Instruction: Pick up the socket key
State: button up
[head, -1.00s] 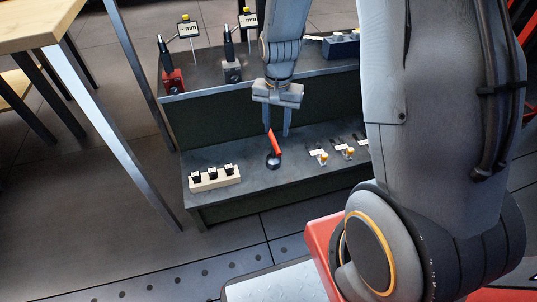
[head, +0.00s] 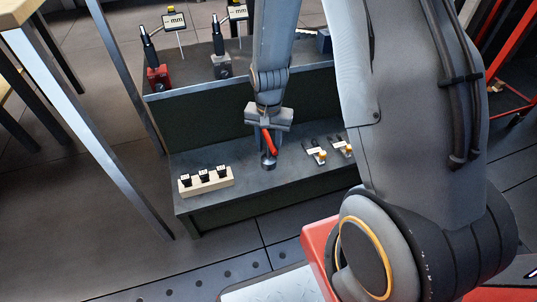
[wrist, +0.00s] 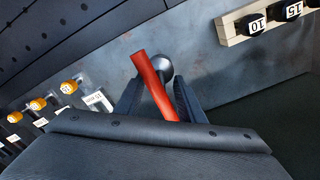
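My gripper (head: 268,150) is low over the shelf, pointing down around the key. In the wrist view my gripper (wrist: 158,100) has its fingers apart on either side of the handle, with gaps showing.
A pale block (head: 206,181) with several black numbered sockets is left on the lower shelf (head: 230,205); it also shows in the wrist view (wrist: 255,22). Orange-tipped parts with labels (head: 317,153) lie to the right. Two gauge stands (head: 158,72) (head: 221,62) are on the upper shelf.

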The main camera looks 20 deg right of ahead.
aim_at(268, 159)
notch_tip(268, 159, down, 3)
jog(key=shift+b, duration=0.5)
jog(key=shift+r, duration=0.1)
grip_shut()
jog(key=shift+r, duration=0.1)
